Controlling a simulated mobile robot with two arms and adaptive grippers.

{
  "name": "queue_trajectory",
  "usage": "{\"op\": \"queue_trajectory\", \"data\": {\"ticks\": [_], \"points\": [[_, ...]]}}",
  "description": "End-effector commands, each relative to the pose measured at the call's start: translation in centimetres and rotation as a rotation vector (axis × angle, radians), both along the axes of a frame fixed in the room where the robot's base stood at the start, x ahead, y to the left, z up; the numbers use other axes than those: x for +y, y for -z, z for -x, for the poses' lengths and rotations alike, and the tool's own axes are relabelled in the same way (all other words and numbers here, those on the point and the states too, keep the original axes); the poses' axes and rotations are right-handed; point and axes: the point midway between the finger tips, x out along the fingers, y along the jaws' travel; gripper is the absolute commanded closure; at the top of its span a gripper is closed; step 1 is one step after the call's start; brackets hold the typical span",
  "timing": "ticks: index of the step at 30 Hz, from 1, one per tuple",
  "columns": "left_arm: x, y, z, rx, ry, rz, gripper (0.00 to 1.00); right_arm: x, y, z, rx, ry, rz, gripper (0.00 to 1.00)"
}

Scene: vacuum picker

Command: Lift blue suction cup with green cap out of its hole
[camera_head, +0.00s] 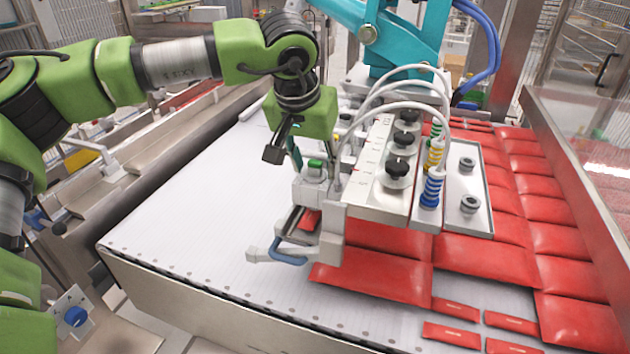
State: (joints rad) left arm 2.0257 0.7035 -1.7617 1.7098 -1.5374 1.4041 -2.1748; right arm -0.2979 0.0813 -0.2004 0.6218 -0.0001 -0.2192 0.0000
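My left gripper (285,158) hangs above the white belt, left of the picker head, with its fingers spread apart. I see nothing held between them. A small green cap (315,164) sits on a grey block just right of and below the fingers; whether a blue cup is under it is hidden. A blue ribbed suction cup (431,191) stands on the picker's right side, well right of my gripper. Yellow (435,155) and green (436,130) ribbed cups stand behind it. I cannot tell which has a green cap. My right gripper is out of view.
The picker head (372,170) carries black knobs and looping white hoses. A side plate (470,185) has two ringed fittings. Red packets (375,272) cover the belt's right side. The white belt (200,215) is clear at left.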

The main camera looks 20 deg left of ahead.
Motion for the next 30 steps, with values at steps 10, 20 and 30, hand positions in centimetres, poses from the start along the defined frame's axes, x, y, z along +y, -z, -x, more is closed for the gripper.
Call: {"op": "queue_trajectory", "data": {"ticks": [10,20,30], "points": [[0.0,0.0,0.0,0.001,0.000,0.000,0.95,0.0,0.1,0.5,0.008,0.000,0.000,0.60],[0.0,-1.1,0.0,0.000,-0.002,0.000,0.95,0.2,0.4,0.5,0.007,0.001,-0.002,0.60],[-0.1,-7.8,0.0,-0.002,0.000,0.002,0.95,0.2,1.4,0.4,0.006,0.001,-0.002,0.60]]}}
